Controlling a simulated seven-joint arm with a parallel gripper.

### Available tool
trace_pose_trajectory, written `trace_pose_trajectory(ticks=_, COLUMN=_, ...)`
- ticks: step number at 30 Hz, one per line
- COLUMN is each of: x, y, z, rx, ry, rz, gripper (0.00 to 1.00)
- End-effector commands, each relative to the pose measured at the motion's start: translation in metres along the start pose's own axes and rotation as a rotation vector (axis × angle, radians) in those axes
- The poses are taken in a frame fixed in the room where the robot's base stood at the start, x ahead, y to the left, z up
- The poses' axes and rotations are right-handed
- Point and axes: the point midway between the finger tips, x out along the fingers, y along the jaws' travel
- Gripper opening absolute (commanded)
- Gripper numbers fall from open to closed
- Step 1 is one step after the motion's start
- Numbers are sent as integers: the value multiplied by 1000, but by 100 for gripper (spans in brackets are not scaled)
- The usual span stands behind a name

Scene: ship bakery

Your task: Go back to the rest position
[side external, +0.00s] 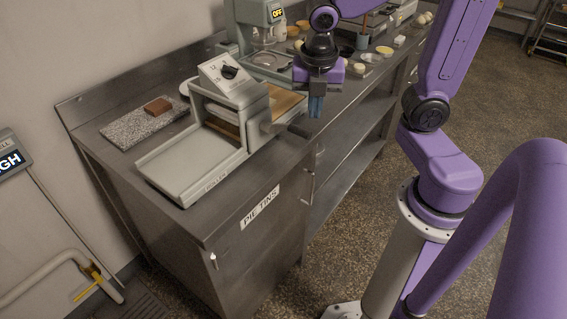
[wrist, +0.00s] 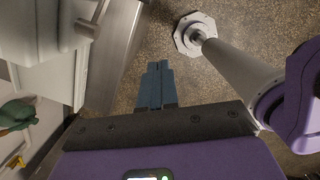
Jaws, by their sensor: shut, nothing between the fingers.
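My gripper (side external: 316,106) points downward at the counter's front edge, just to the right of the dough roller machine in the side view. Its blue fingers are together with nothing between them. In the wrist view the shut fingers (wrist: 155,84) show against the speckled floor. My purple arm reaches in from the right side and bends down to the gripper.
The roller machine (side external: 232,86) stands on the steel counter (side external: 190,219). A brown block (side external: 158,106) lies on a speckled slab (side external: 127,129) at the left. A mixer (side external: 254,12) and bowls stand behind. Open floor (side external: 500,95) lies right of the counter.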

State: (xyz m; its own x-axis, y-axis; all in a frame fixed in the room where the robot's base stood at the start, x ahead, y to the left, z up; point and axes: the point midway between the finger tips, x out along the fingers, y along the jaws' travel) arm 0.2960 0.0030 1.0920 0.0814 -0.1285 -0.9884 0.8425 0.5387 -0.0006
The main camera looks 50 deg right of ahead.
Motion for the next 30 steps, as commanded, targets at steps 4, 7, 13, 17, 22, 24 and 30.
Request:
trace_pose_trajectory(ticks=4, x=0, y=-13, z=-30, rx=215, ry=39, rz=15, gripper=0)
trace_pose_trajectory(ticks=7, x=0, y=-24, z=-49, rx=366, ry=66, rz=16, gripper=0)
trace_pose_trajectory(ticks=13, x=1, y=-49, z=-83, rx=666, ry=119, rz=-5, gripper=0)
trace_pose_trajectory(ticks=17, x=2, y=-65, z=-99, rx=840, ry=146, rz=-28, gripper=0)
trace_pose_trajectory(ticks=22, x=2, y=-80, z=-112, rx=989, ry=163, rz=-55, gripper=0)
trace_pose_trajectory(ticks=24, x=3, y=-83, z=-114, rx=1021, ry=166, rz=-61, gripper=0)
trace_pose_trajectory(ticks=30, x=3, y=-84, z=-116, rx=1044, ry=168, rz=-65, gripper=0)
